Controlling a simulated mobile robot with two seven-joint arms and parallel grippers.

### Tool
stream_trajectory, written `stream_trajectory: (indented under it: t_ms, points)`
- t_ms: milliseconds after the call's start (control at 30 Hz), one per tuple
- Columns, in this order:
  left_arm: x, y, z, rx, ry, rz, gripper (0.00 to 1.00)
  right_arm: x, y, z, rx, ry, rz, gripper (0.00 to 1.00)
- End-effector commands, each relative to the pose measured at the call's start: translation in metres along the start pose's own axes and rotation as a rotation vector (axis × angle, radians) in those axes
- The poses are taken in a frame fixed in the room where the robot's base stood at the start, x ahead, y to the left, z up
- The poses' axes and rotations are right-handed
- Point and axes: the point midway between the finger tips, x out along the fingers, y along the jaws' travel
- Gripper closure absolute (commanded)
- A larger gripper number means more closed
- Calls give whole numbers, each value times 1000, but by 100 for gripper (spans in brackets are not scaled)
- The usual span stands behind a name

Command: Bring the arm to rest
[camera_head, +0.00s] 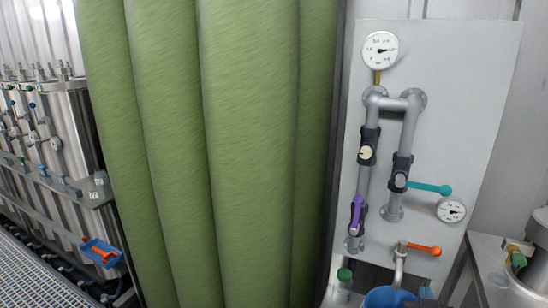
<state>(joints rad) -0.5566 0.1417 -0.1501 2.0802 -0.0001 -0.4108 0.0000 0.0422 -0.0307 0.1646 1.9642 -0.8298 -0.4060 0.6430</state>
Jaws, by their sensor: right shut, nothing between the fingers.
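I make out neither of my grippers in the head view, and no arm link shows clearly. The task names no other object. In front of me at the right stands a pale panel (480,100) with grey pipework (408,135), dark valve bodies and coloured handles.
A green curtain (245,150) hangs across the middle. Steel vessels (75,130) and a blue tray (101,252) are at the left. A teal handle (430,187) and orange handle (424,249) stick out from the pipes. A blue bucket (388,298) and green-capped bottle (344,275) stand below.

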Motion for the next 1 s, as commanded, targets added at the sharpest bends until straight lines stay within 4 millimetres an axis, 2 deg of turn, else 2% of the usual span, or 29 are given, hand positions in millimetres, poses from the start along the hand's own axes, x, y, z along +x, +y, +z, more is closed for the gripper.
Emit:
stream_trajectory:
  t_ms: [100, 233, 433, 600, 700, 833, 1000]
  points:
    - [0, 0, -1, -2, 3, 0, 57, -8, -20, 0, -41, -20, -88, 100]
    - [-1, 0, -3, -1, 8, -1, 57, -34, -34, 21, -88, -74, -201, 100]
    - [-4, -2, -8, 2, 17, -3, 57, -107, -42, 76, -121, -214, -387, 100]
    - [-7, -4, -5, 4, 7, -5, 57, -177, -33, 121, -84, -358, -483, 100]
    - [-9, -5, -2, 5, -2, -6, 57, -211, -23, 141, -79, -431, -503, 100]
    - [-12, -6, -2, 5, -3, -7, 57, -239, -9, 158, -97, -491, -506, 100]
    - [-12, -6, -5, 6, 1, -7, 57, -252, 1, 167, -105, -521, -498, 100]
